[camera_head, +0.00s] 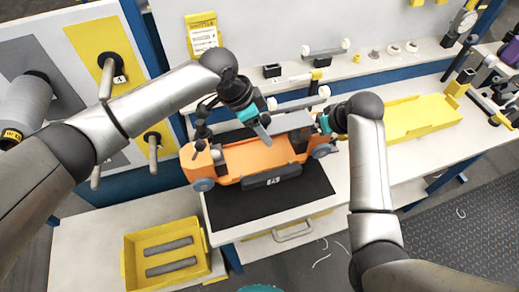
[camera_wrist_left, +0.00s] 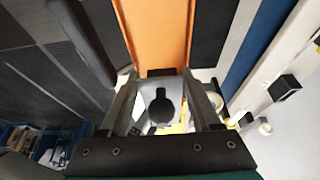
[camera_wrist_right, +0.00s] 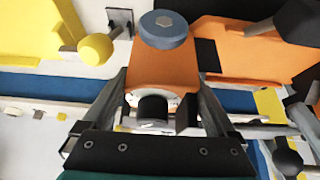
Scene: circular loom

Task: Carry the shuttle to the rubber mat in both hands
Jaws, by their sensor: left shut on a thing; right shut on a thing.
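The shuttle (camera_head: 258,157) is a long orange body with blue-grey wheels and a dark label on its near side. It lies across the black rubber mat (camera_head: 265,205) in the head view, over its back part; I cannot tell if it touches the mat. My left gripper (camera_head: 263,132) is shut on the shuttle's far side, and the orange body shows beyond its fingers in the left wrist view (camera_wrist_left: 155,28). My right gripper (camera_head: 322,125) is shut at the shuttle's right end. That end and a wheel show in the right wrist view (camera_wrist_right: 165,65).
A yellow tray (camera_head: 128,268) with two grey rods stands at the lower left. An empty yellow tray (camera_head: 415,118) lies on the bench to the right. Small fittings stand along the back of the bench. A yellow card (camera_head: 203,38) is on the back panel.

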